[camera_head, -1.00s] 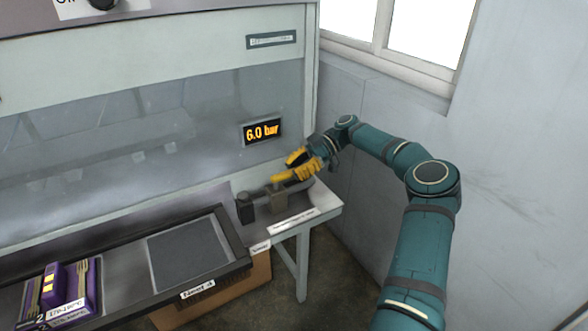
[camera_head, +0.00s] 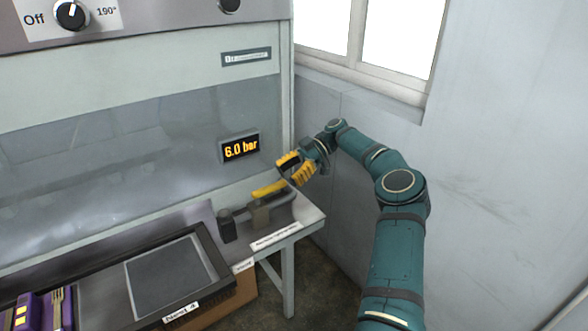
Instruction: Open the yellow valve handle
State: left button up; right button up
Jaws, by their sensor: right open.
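The yellow valve handle (camera_head: 269,189) sits on top of a small dark valve block (camera_head: 260,212) at the right end of the press bench. A pipe runs from the valve to the right and to a dark fitting on its left. My right gripper (camera_head: 286,171), with yellow fingers, is just above and to the right of the handle. Its fingers are apart, with nothing seen between them. I cannot tell whether a finger touches the handle. My left gripper is not in view.
A pressure display (camera_head: 241,148) on the press reads 6.0 bar. A black-framed tray (camera_head: 215,253) with a grey plate (camera_head: 168,277) lies to the left, with purple holders (camera_head: 42,313) at lower left. A control knob (camera_head: 71,15) is at top left. A wall stands close on the right.

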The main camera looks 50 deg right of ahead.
jog(key=shift+v, duration=1.35)
